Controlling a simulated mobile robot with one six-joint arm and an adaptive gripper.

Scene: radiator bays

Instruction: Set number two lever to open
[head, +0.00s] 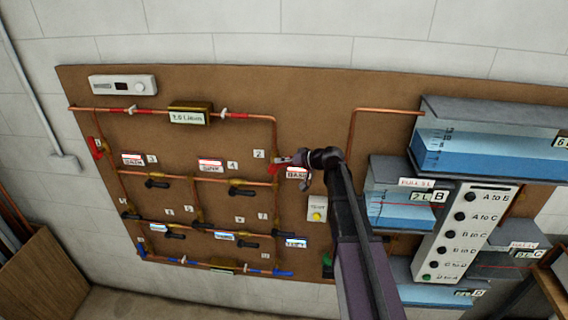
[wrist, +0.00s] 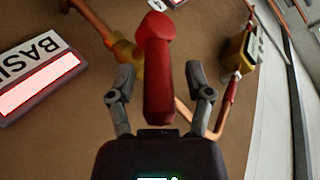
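The number two lever (head: 273,168) is red and sits on the copper pipe just right of the label "2" (head: 259,154), at the right end of the upper row. In the wrist view the red lever (wrist: 160,85) stands out from its brass valve (wrist: 128,58), with its handle running down between my fingers. My gripper (wrist: 158,80) is open, with one finger on each side of the lever and a visible gap to each. In the head view my gripper (head: 286,160) partly hides the lever, so its exact angle is hard to read.
A "BASIN" label (wrist: 40,78) lies left of the valve in the wrist view. Another red lever (head: 97,147) is at the board's left. Black levers, such as one (head: 157,183), sit below. Blue tanks (head: 490,145) and a button panel (head: 462,235) stand at right.

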